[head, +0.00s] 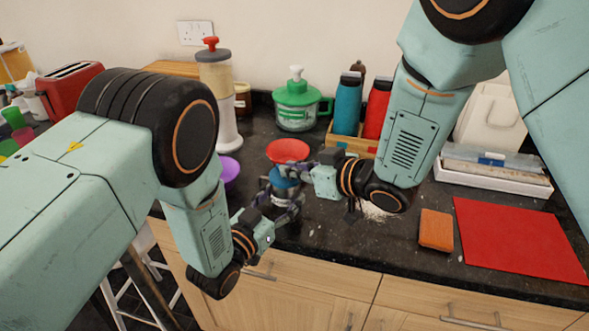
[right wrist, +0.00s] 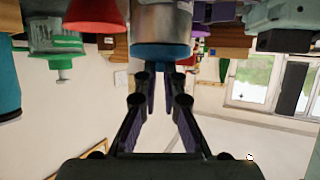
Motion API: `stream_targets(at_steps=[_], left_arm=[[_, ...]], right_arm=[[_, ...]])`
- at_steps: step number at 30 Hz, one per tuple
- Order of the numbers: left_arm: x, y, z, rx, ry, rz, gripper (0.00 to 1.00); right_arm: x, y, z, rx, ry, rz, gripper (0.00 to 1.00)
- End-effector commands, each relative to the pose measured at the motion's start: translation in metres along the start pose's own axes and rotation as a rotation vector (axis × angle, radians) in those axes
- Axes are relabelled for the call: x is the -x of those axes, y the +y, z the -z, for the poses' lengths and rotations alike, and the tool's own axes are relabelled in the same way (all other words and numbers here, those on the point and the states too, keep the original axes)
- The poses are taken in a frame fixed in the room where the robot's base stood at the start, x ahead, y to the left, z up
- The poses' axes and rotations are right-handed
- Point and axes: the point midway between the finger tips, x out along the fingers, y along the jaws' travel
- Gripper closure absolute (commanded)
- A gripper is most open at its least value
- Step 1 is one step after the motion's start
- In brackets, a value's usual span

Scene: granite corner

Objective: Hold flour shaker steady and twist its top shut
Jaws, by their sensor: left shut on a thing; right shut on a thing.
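The flour shaker stands at the counter's front edge, with its blue top (head: 284,179) showing in the head view. In the right wrist view, which is upside down, I see its blue top (right wrist: 160,52) and silvery metal body (right wrist: 162,22). My right gripper (head: 288,172) reaches in from the right and is shut on the blue top. Its fingers (right wrist: 160,76) close on the top from both sides in the right wrist view. My left gripper (head: 284,204) is lower and shut around the body. The fingers hide much of the body in the head view.
A red bowl (head: 288,150) stands close behind the shaker, and a purple bowl (head: 229,170) is to its left. White powder (head: 375,211), an orange sponge (head: 436,231) and a red mat (head: 522,240) lie to the right. A green-lidded jar (head: 297,103) stands behind.

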Motion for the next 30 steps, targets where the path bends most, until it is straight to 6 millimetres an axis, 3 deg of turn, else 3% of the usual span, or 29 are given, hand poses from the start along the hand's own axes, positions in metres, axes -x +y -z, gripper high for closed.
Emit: stream_targets(at_steps=[21, 30], left_arm=[[-0.0003, 0.0013, -0.0002, 0.000, -0.001, -0.004, 0.77], [-0.0002, 0.0015, -0.0004, -0.001, -0.001, -0.004, 0.77]], right_arm=[[-0.0018, 0.0094, 0.0025, 0.135, 0.007, 0.326, 1.00], [-0.0014, 0.0097, 0.0016, 0.150, 0.003, 0.359, 1.00]])
